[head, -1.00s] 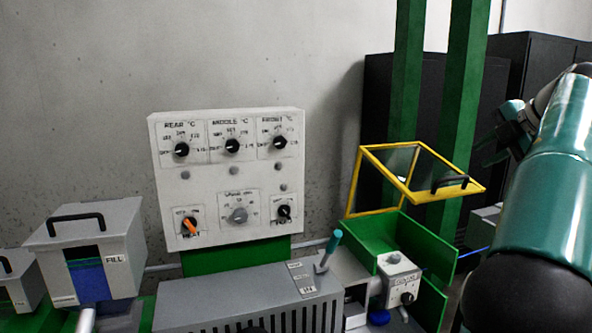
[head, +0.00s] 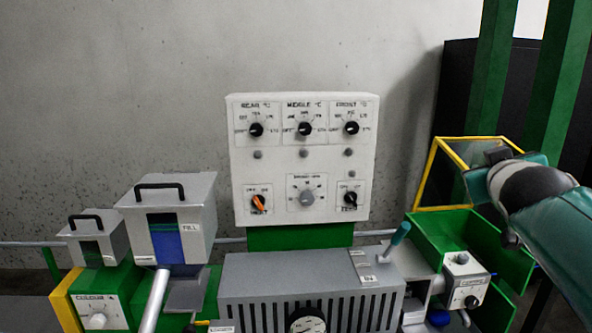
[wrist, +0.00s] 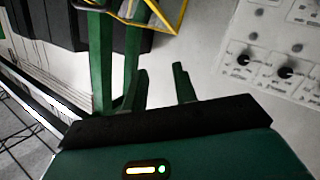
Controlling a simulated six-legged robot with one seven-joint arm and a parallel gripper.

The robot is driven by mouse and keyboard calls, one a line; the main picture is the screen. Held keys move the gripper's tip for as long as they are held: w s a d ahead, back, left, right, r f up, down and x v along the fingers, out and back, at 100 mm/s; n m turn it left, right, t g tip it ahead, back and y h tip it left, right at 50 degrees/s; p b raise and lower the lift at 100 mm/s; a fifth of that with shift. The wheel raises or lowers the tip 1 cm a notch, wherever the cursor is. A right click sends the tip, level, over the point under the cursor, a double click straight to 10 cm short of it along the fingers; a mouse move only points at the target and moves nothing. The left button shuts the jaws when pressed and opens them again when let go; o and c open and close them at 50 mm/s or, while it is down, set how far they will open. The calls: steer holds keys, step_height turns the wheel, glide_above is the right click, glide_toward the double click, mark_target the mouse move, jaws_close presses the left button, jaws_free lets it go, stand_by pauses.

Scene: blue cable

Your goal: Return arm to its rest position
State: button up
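My arm (head: 565,230), teal with a dark joint, comes in from the right edge in the head view. It stands in front of the machine's right end and hides part of the yellow-framed guard (head: 431,172). My gripper (wrist: 160,72) shows in the wrist view with its two dark fingers apart and nothing between them. In the head view I cannot make out its fingers. No blue cable shows clearly now.
A white control panel (head: 243,180) with knobs stands at the middle, above a grey vented housing (head: 310,277). A grey hopper (head: 190,213) marked FILL is to its left. A green open bin (head: 440,232) lies close to my arm. Green posts (head: 490,70) rise behind.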

steer(key=s+a+f+g+y, duration=0.3)
steer(key=s+a+f, duration=0.5)
steer(key=a+f, duration=0.3)
steer(key=s+a+f+g+y, duration=0.3)
steer(key=s+a+f+g, duration=0.3)
steer(key=f, duration=0.9)
steer(key=s+a, duration=0.3)
steer(key=a, duration=0.1)
steer(key=shift+s+a+f+y, duration=0.15)
steer(key=shift+a+f+y, duration=0.1)
steer(key=shift+a+y, duration=0.15)
steer(key=shift+d, duration=0.1)
